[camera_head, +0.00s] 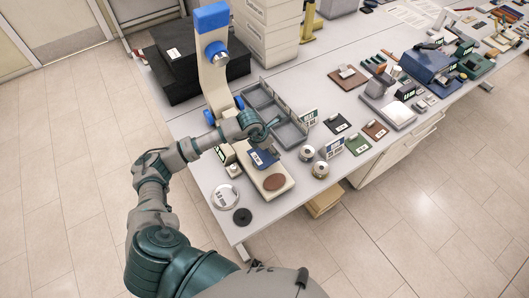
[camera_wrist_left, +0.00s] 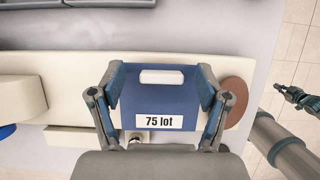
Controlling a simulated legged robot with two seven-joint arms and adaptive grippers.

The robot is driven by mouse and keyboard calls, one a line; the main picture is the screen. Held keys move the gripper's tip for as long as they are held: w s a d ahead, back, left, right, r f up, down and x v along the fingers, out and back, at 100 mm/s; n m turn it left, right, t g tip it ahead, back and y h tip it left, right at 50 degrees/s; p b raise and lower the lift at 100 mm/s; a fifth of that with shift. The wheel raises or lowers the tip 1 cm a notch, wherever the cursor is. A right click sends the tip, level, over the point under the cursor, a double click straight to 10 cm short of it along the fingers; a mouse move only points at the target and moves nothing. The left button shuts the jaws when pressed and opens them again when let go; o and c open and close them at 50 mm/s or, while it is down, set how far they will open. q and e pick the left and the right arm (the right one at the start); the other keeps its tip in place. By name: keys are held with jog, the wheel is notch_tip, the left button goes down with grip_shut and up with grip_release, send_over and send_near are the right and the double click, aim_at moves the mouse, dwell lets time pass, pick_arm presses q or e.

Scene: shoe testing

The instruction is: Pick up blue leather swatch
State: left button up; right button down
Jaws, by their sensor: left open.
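The blue leather swatch (camera_head: 264,160) lies on the beige base of a testing machine (camera_head: 284,190). In the left wrist view the blue swatch (camera_wrist_left: 160,100) carries a white block and a "75 lot" label. My left gripper (camera_head: 262,146) is above the swatch. In the wrist view my left gripper (camera_wrist_left: 163,98) is open, with one finger at each side edge of the swatch. I cannot tell whether the fingers touch it. My right gripper (camera_wrist_left: 296,97) appears small and dark at the right of the wrist view, its opening unclear.
A brown disc (camera_head: 274,182) lies on the base beside the swatch. The machine's upright (camera_head: 213,80) and a grey divided tray (camera_head: 288,130) stand close behind. Black, green and brown swatches (camera_head: 375,129) lie farther right.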

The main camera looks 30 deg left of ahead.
pick_arm(q)
jog(key=shift+f, duration=0.1)
jog(key=c, duration=1.1)
